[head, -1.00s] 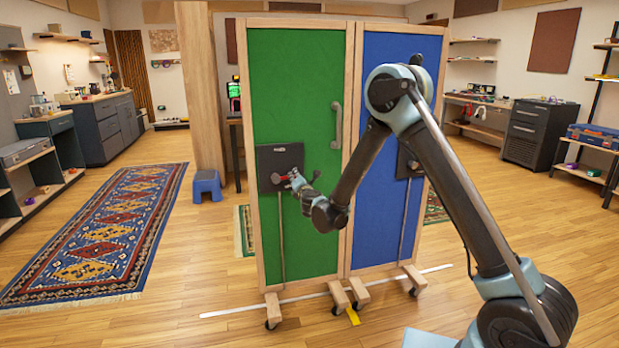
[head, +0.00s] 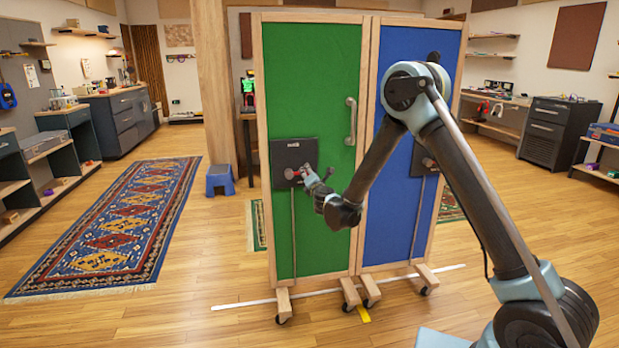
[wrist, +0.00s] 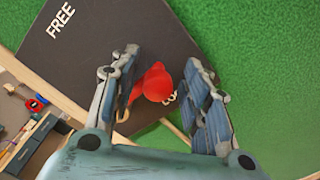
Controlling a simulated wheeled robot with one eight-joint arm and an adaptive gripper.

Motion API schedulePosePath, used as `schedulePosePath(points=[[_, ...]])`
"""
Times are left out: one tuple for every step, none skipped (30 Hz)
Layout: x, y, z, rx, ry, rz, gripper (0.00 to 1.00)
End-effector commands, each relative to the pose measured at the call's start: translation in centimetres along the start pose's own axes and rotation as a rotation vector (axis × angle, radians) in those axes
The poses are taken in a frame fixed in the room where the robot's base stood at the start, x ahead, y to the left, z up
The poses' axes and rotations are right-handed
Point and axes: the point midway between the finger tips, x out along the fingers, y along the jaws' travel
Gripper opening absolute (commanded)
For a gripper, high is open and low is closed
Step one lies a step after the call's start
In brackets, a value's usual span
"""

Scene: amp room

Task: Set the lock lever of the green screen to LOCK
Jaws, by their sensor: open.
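The green screen (head: 335,100) stands upright at the centre of the head view. A dark lock plate (head: 284,152) is mounted on it, left of a grey pull handle. The red lock lever (head: 291,174) is on the plate's lower part. In the wrist view the tilted plate (wrist: 85,60) shows the word FREE at upper left, and the red lever end (wrist: 155,84) lies between the fingers. My gripper (head: 307,172) is open in front of the plate; in the wrist view its fingers (wrist: 160,85) flank the lever with a gap at the right.
A blue screen (head: 400,210) adjoins the green one on the right. Wheeled wooden feet (head: 283,303) stand near a white floor line (head: 240,305). A blue stool (head: 220,180) and a patterned rug (head: 110,240) are to the left. The foreground floor is clear.

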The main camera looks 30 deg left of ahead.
Motion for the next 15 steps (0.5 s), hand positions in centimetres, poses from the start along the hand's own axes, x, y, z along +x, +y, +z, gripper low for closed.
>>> schedulePosePath(points=[[0.0, 0.0, 0.1, 0.0, -0.001, 0.0, 0.42], [0.0, 0.0, 0.1, 0.0, -0.001, 0.0, 0.42], [0.0, 0.0, 0.1, 0.0, -0.001, 0.0, 0.42], [0.0, 0.0, 0.1, 0.0, -0.001, -0.001, 0.42], [-0.1, 0.0, 0.1, 0.0, -0.001, -0.001, 0.42], [-0.1, 0.0, 0.1, 0.0, -0.001, -0.001, 0.42], [-0.2, 0.0, 0.1, 0.0, -0.001, -0.001, 0.42], [-0.4, 0.0, 0.1, 0.0, -0.001, 0.0, 0.42], [-0.7, 0.0, 0.1, 0.0, -0.001, 0.0, 0.42], [-0.9, 0.0, 0.1, 0.0, -0.001, 0.0, 0.42], [-1.3, 0.0, 0.1, 0.0, -0.001, 0.0, 0.42], [-1.8, 0.0, 0.1, 0.0, -0.001, 0.0, 0.42], [-2.3, 0.0, 0.1, 0.0, 0.0, 0.0, 0.42], [-2.8, 0.0, 0.1, 0.0, 0.0, 0.0, 0.42], [-3.6, 0.0, 0.1, 0.0, 0.0, 0.0, 0.42]])
